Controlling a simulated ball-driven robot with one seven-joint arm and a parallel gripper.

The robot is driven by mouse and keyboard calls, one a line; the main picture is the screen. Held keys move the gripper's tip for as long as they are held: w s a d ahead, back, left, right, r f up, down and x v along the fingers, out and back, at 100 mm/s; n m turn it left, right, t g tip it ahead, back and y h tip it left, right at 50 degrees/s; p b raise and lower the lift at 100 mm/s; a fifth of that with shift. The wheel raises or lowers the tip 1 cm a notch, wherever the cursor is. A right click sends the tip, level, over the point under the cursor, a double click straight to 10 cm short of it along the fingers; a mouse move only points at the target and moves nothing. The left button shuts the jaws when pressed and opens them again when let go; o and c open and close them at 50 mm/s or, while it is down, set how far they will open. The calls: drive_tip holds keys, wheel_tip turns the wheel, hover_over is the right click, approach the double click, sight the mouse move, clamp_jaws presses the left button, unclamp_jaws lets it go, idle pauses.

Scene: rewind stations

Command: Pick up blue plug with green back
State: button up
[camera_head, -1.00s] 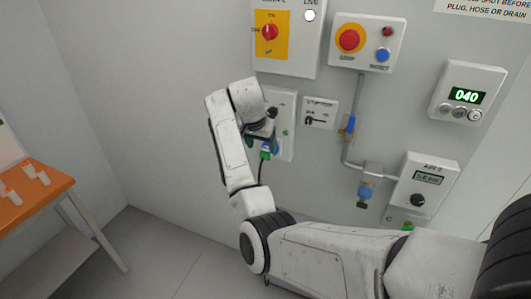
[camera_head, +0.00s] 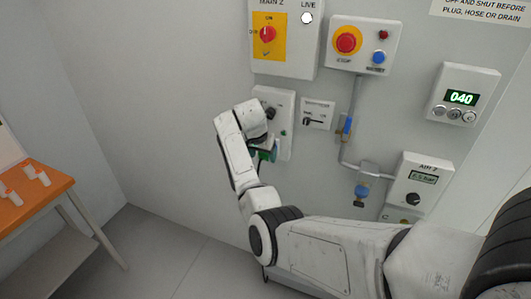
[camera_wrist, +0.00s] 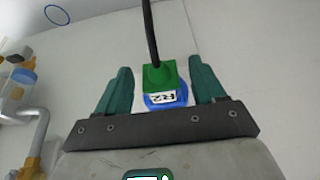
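The blue plug with the green back shows in the wrist view: its green back (camera_wrist: 159,76) is on top, its blue body (camera_wrist: 165,100) is below, and it bears a white "R2" label. A black cable runs up from the green back. My gripper (camera_wrist: 159,68) is open, with one dark green finger on each side of the plug and a gap on both sides. In the head view my gripper (camera_head: 268,152) is at the lower part of a white wall box (camera_head: 287,145). There the arm and fingers largely hide the plug.
The wall holds a red switch on yellow (camera_head: 268,34), a stop button box (camera_head: 361,45), a "040" display (camera_head: 463,97), a pipe with a blue valve (camera_head: 347,127) and an air gauge box (camera_head: 418,184). An orange table (camera_head: 45,195) stands at the left.

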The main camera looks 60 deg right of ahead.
drive_tip(key=c, duration=1)
drive_tip(key=shift+r, duration=0.1)
drive_tip(key=shift+a+r, duration=0.45)
drive_tip(key=shift+c, duration=0.5)
drive_tip(key=a+r+b, duration=0.1)
drive_tip(key=a+r, duration=0.1)
drive_tip(key=a, duration=0.2)
drive_tip(key=a+r+b, duration=0.1)
drive_tip(key=a+r, duration=0.1)
drive_tip(key=a, duration=0.2)
drive_tip(key=s+a+r, duration=0.1)
drive_tip(key=a+r, duration=0.2)
drive_tip(key=a, duration=0.2)
drive_tip(key=shift+b, duration=0.4)
clamp_jaws()
drive_tip(key=o, duration=0.6)
unclamp_jaws()
drive_tip(key=c, duration=0.6)
